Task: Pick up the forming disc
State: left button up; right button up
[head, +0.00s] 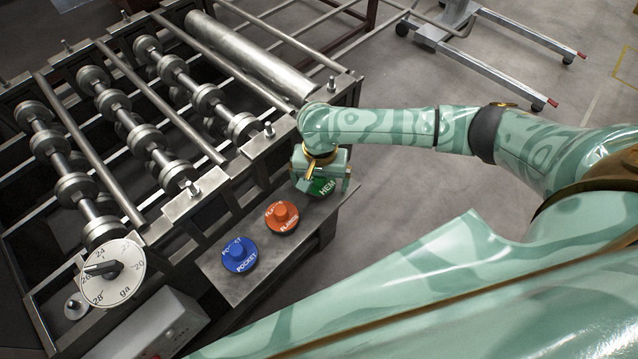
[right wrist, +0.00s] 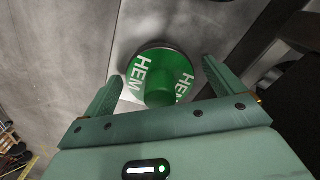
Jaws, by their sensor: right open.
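Three forming discs with knobs stand in a row on a metal shelf (head: 222,283) at the front of the machine. The blue disc (head: 239,256) reads POCKET, the orange disc (head: 282,217) reads FLANGE, and the green disc (head: 326,187) reads HEM. My right gripper (head: 323,187) is over the green disc and partly hides it. In the right wrist view the green disc (right wrist: 158,75) lies between the two open fingers of the gripper (right wrist: 158,85), with a gap on each side. My left gripper is not in view.
The roll-forming machine (head: 180,115) with several rollers fills the left. A dial (head: 113,270) marked ga and a grey box (head: 150,325) are at its near corner. A wheeled stand (head: 490,45) is at the back right. The floor between is clear.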

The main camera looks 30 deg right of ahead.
jog(key=shift+r, duration=0.15)
jog(key=c, duration=1.4)
